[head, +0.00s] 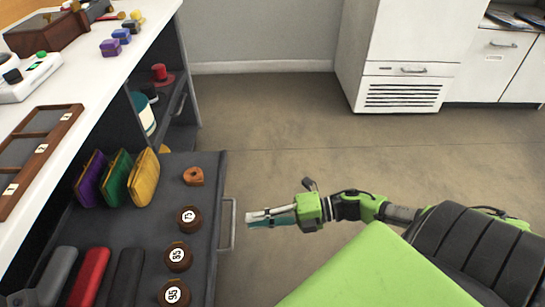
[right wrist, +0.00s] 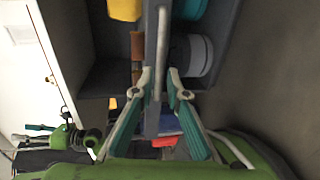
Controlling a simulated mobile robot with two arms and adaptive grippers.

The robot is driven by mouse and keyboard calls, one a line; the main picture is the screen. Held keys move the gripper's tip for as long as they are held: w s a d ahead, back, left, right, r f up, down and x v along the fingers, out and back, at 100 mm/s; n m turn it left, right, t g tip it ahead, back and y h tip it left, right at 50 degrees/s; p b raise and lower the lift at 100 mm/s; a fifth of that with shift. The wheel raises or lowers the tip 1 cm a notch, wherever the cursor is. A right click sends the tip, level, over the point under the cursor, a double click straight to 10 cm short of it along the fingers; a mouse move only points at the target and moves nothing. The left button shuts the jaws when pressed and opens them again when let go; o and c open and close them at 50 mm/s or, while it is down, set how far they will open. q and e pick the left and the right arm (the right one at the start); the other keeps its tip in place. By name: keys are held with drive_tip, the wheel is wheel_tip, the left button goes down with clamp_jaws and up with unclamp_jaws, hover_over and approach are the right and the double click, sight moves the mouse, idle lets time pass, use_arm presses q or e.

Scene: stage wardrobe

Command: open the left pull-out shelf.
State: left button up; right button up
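The left pull-out shelf (head: 209,170) is a dark grey tray standing out from under the white counter, its contents exposed. Its pale bar handle (head: 232,224) is on the front edge, and also shows in the right wrist view (right wrist: 163,45). My right gripper (head: 250,218) is just outside the front, close to the handle. In the right wrist view its teal-padded fingers (right wrist: 160,78) are apart, one each side of the front panel and handle; contact is unclear. My left gripper (right wrist: 32,132) appears small at the left of the right wrist view, its finger state unclear.
The shelf holds purple, green and yellow purses (head: 144,177), round brown numbered items (head: 178,256) and several long cases (head: 90,276). Beyond it, another compartment holds a red hat (head: 160,75). A white cabinet (head: 410,50) stands at the back. The floor between is clear.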

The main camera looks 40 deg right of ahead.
drive_tip(key=v, duration=0.5)
drive_tip(key=shift+d, duration=0.1)
idle(0.4)
